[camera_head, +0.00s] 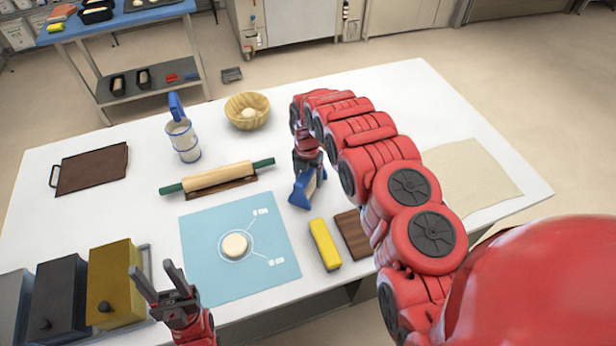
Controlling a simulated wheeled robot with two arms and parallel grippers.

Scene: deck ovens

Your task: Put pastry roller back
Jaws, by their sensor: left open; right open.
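The pastry roller (217,177), a pale wooden rolling pin with green handles, lies in the middle of the white table. A dark brown wooden rest (236,189) shows beneath it and along its near side. I cannot tell whether the roller is fully seated. My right gripper (308,172) is to the right of the roller's right handle, apart from it, open, its fingers partly hidden beside a blue object (301,190). My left gripper (158,278) is open and empty at the bottom left, in front of the blue mat (205,225), well away from the roller.
Dough (235,245) sits on the mat. A yellow block (325,244) and brown board (352,235) lie right of it. Behind the roller stand a jug (184,142) and wooden bowl (246,112). Lidded bins (115,282) stand at left. My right arm hides part of the table.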

